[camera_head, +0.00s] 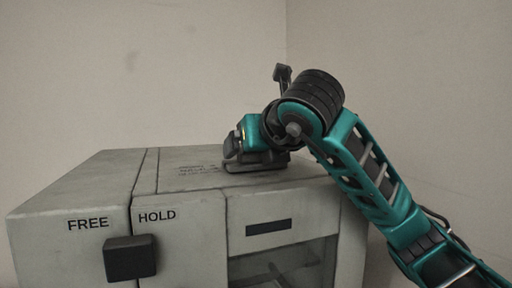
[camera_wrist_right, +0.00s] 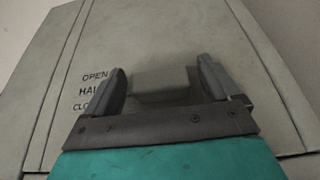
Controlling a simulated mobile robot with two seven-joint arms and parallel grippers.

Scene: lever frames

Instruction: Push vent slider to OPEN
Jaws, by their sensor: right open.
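The vent slider (camera_wrist_right: 166,84) is a grey block on the cabinet's top face in the right wrist view. The labels OPEN, HALF and CLOSE (camera_wrist_right: 91,91) run in a column to its left; the block's exact setting against them is hard to tell. My right gripper (camera_wrist_right: 161,66) is open, with one finger on each side of the block and gaps visible on both sides. In the head view my right gripper (camera_head: 240,156) is low over the cabinet top and hides the slider. My left gripper is not in view.
The grey cabinet (camera_head: 185,225) has a dark square knob (camera_head: 130,258) on its front, below the words FREE and HOLD. A window (camera_head: 290,266) is to its right, under a dark strip (camera_head: 268,227). The cabinet top's left part is clear. Bare walls stand behind.

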